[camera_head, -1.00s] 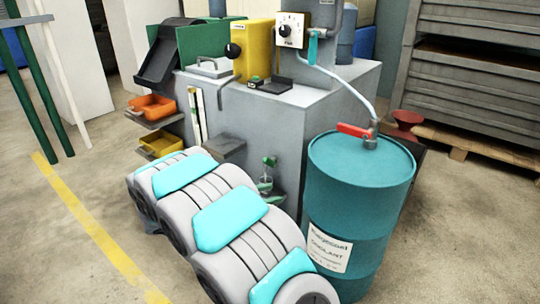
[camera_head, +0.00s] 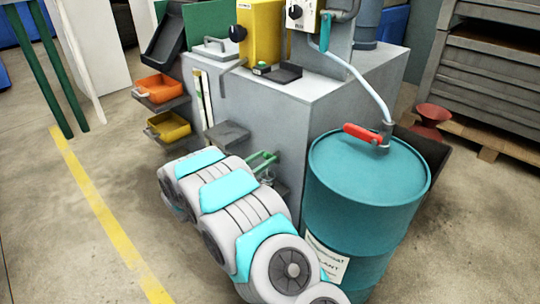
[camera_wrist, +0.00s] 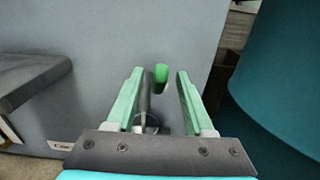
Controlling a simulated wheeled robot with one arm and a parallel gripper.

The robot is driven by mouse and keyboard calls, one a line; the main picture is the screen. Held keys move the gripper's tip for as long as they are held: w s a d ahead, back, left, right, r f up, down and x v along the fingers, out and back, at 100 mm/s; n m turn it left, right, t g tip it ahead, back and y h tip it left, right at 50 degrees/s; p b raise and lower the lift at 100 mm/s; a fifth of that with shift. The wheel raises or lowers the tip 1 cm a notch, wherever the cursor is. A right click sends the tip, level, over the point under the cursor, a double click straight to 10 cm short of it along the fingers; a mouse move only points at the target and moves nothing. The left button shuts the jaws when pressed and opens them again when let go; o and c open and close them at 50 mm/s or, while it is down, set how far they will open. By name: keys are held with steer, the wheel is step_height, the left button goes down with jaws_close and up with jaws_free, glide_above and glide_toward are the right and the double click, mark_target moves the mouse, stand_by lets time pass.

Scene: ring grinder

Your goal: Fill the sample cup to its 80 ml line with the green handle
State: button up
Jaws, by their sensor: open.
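The green handle (camera_wrist: 161,73) stands out from the grey cabinet front in the wrist view. My gripper (camera_head: 264,160) is open, its two green fingers pointing at the cabinet. In the wrist view the handle shows between the fingertips; I cannot tell whether either finger touches it. Below it, a clear rounded rim (camera_wrist: 151,121), probably the sample cup, shows partly behind my gripper. Its 80 ml line and liquid level cannot be made out. In the head view my gripper and arm cover most of the handle and cup.
A teal coolant drum (camera_head: 366,205) with a red lever (camera_head: 362,133) stands close on the right. A small grey shelf (camera_head: 227,134) juts out left of my gripper. Orange (camera_head: 160,87) and yellow (camera_head: 168,126) trays stick out farther left. Open floor lies at left.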

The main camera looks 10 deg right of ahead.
steer(key=shift+x, duration=1.4)
steer(key=shift+c, duration=0.3)
jaws_close()
